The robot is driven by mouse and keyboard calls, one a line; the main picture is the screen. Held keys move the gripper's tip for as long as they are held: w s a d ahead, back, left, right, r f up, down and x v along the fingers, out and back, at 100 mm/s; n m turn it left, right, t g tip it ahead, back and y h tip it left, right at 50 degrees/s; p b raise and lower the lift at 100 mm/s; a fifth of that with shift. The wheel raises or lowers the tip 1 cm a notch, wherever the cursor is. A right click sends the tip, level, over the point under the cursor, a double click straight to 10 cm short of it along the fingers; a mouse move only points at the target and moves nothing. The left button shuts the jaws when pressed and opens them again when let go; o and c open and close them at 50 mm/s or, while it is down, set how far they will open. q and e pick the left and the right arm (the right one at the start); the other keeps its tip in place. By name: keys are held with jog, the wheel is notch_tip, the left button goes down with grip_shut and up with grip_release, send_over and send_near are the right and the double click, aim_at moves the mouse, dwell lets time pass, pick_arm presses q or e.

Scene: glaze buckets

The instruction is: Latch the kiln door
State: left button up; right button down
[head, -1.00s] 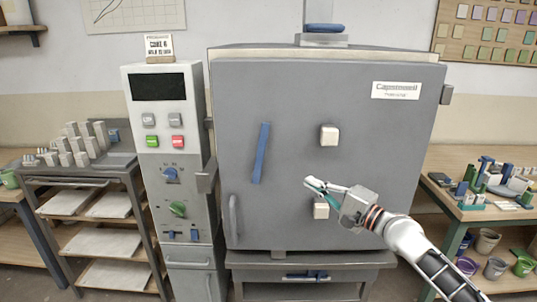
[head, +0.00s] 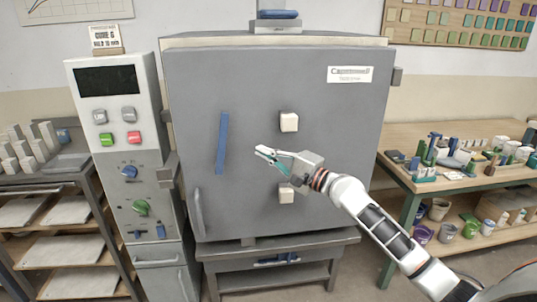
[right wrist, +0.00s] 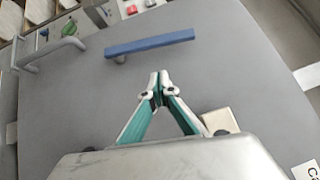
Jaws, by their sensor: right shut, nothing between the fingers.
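The grey kiln door (head: 260,90) is in the middle of the head view and looks closed against the kiln body. A blue latch handle (head: 221,143) stands near upright, slightly tilted, on the door's left half; it also shows in the right wrist view (right wrist: 150,45). A grey pull handle (head: 198,212) is at the door's lower left, and shows in the right wrist view (right wrist: 50,52). My right gripper (head: 258,151) is shut and empty, in front of the door and right of the blue handle, apart from it. In the right wrist view its fingertips (right wrist: 159,75) meet below the bar.
Two cream blocks (head: 289,122) (head: 286,194) sit on the door. A control panel (head: 121,140) stands to the left, beside a shelf rack (head: 55,215). A cluttered workbench (head: 400,175) is at the right. The space before the door's left half is clear.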

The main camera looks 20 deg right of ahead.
aim_at(222, 145)
jog(key=w+a+p, duration=0.1)
jog(key=w+a, duration=0.2)
jog(key=w+a+r, duration=0.1)
jog(key=w+a, duration=0.2)
jog(key=shift+a+r+p, duration=0.15)
jog(key=shift+a+p, duration=0.1)
jog(key=shift+p, duration=0.15)
jog(key=shift+w, duration=0.1)
